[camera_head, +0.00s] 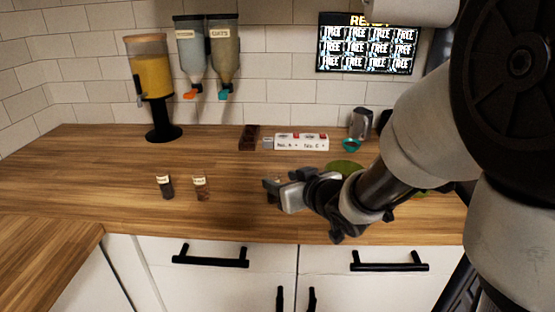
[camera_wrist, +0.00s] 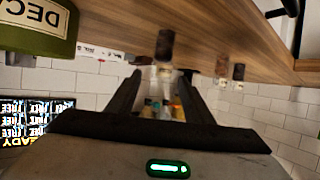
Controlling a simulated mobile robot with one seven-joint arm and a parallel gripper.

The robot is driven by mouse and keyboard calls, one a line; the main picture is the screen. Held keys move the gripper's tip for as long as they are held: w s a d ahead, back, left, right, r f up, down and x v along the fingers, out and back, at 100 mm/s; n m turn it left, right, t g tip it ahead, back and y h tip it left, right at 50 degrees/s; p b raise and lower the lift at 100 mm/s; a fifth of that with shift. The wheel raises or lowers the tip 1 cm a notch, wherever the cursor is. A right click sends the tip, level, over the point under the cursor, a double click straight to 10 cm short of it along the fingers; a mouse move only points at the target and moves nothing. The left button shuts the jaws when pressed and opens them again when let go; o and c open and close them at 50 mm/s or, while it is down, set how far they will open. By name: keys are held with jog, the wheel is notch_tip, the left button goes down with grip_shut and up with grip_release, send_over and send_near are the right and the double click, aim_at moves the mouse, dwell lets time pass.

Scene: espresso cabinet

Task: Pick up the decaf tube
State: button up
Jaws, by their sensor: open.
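In the wrist view, which looks upside down, the nearer tube (camera_wrist: 165,47) shows beyond the open fingers (camera_wrist: 158,85). A green container (camera_wrist: 35,25) with a partly cut-off "DEC" label is at top left.
Behind are a yellow-filled dispenser (camera_head: 153,78), two wall dispensers (camera_head: 207,50), a white labelled block (camera_head: 301,142), a dark rack (camera_head: 249,137) and a metal jug (camera_head: 360,123). A green round top (camera_head: 345,167) shows behind my arm.

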aim_at(275, 203)
jog(key=x, duration=0.2)
jog(key=f+b+x, duration=0.1)
jog(key=x, duration=0.2)
jog(key=shift+s, duration=0.25)
jog(key=shift+w+a, duration=0.1)
jog(key=shift+w, duration=0.15)
jog(key=shift+r, duration=0.1)
jog(key=c, duration=1.1)
